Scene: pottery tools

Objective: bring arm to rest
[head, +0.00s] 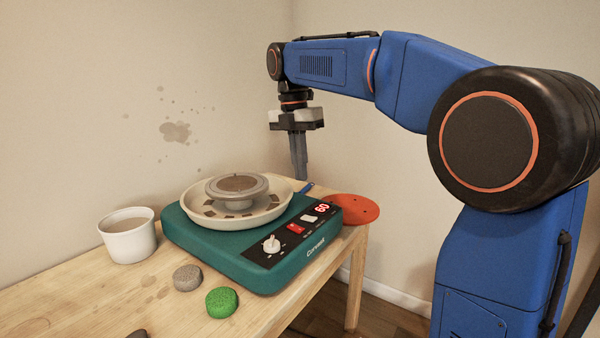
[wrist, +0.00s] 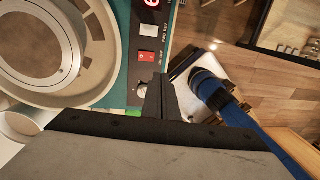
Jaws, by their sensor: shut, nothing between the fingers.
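My gripper (head: 300,176) is shut and empty. In the head view it points down behind the pottery wheel's right rear side, above table level. In the wrist view its closed fingers (wrist: 160,82) show at the middle, over the front edge of the wheel's control panel. The green pottery wheel (head: 225,240) stands on the wooden table, with a cream splash pan (head: 262,215) around a round grey-brown wheel head (head: 237,186). The wheel and pan also show at the upper left of the wrist view (wrist: 108,70).
A white bucket (head: 128,243) stands left of the wheel. A grey sponge (head: 187,278) and a green sponge (head: 221,302) lie in front. An orange disc (head: 352,208) lies at the table's right end, near a blue-handled tool (head: 306,188). Walls stand behind. Open floor (head: 330,305) lies right of the table.

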